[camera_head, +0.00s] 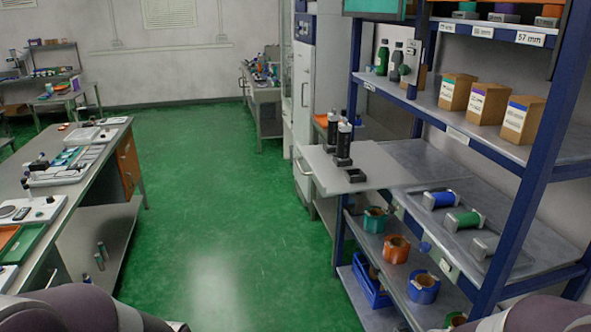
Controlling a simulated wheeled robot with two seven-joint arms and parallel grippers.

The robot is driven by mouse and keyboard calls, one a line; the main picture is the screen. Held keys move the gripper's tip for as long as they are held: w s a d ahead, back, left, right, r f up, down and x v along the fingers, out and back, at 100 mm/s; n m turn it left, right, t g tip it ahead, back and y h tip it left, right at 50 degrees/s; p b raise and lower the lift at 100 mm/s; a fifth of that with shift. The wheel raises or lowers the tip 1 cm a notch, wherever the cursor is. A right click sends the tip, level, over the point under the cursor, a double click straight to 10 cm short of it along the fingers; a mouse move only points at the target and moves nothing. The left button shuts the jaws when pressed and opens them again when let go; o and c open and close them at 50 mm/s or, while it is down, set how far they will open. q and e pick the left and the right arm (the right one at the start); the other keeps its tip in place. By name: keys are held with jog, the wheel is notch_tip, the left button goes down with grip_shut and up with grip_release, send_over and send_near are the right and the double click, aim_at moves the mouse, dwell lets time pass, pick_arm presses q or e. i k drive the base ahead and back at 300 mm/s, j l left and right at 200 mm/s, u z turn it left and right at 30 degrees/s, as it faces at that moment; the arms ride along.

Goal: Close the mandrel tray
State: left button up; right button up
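A flat grey tray (375,182) sticks out to the left past the front of the blue-framed shelf rack, over the aisle. Below and to the right, a grey shelf tray (410,200) holds a blue roll (437,200), a green roll (463,219) and a grey one (484,245). I cannot tell for sure which of these is the mandrel tray. Only parts of my arms show at the bottom corners; neither gripper is in view.
The blue rack (530,190) fills the right side, with cartons (489,103) on an upper shelf and coloured rolls (397,248) and a blue crate (371,282) below. A workbench (80,190) stands at left. The green floor (210,200) between is clear.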

aim_at(368, 167)
jog(key=i+l, duration=0.15)
jog(key=i, duration=0.8)
jog(key=i+l, duration=0.15)
jog(key=i, duration=0.75)
jog(key=i+l, duration=0.15)
jog(key=i, duration=0.8)
